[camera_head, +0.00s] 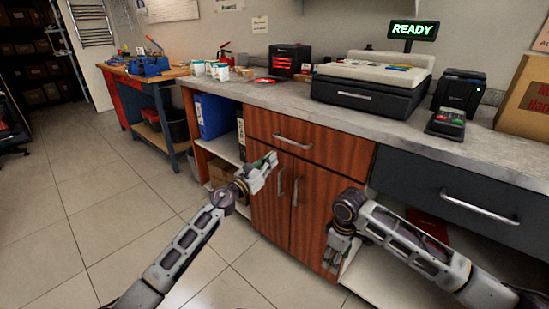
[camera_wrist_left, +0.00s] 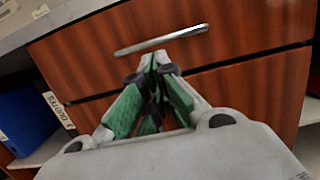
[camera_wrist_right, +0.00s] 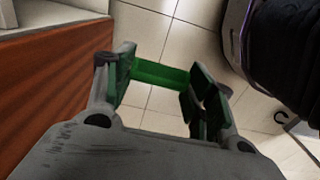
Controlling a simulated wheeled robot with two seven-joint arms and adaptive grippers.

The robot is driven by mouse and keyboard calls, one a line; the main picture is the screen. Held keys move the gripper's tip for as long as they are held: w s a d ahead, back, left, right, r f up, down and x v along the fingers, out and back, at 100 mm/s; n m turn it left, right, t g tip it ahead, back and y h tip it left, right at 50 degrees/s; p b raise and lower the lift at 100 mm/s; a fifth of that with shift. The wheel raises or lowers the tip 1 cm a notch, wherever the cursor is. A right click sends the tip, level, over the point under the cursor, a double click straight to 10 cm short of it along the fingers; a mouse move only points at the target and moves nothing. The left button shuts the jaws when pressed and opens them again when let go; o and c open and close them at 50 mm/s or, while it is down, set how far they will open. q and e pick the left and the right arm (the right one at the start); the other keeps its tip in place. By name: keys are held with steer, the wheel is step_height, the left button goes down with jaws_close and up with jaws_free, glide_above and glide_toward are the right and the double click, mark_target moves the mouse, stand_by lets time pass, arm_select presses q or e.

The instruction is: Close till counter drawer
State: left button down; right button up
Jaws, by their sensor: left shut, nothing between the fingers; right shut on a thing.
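The till counter (camera_head: 400,125) has a wooden drawer (camera_head: 335,145) with a metal handle. Its front looks about flush with the cabinet; I cannot tell if a small gap remains. A dark drawer (camera_head: 475,195) sits to its right, also looking flush. My left gripper (camera_head: 268,163) is shut and empty, in front of the wooden drawer's lower left. In the left wrist view, its fingertips (camera_wrist_left: 157,62) point at the drawer front (camera_wrist_left: 240,40), just below the handle (camera_wrist_left: 160,40). My right gripper (camera_head: 338,258) hangs low by the cabinet doors. Its fingers (camera_wrist_right: 162,85) hold a green bar (camera_wrist_right: 160,75).
Wooden cabinet doors (camera_head: 310,205) are below the drawer. An open shelf with a blue binder (camera_head: 213,115) is at left. A cash register (camera_head: 370,85) and card terminal (camera_head: 446,122) stand on the counter. The tiled floor (camera_head: 90,205) at left is clear.

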arm_select(q)
steer(key=v, duration=0.6)
arm_select(e)
steer(key=shift+r, duration=0.3)
arm_select(q)
steer(key=shift+n, duration=0.3)
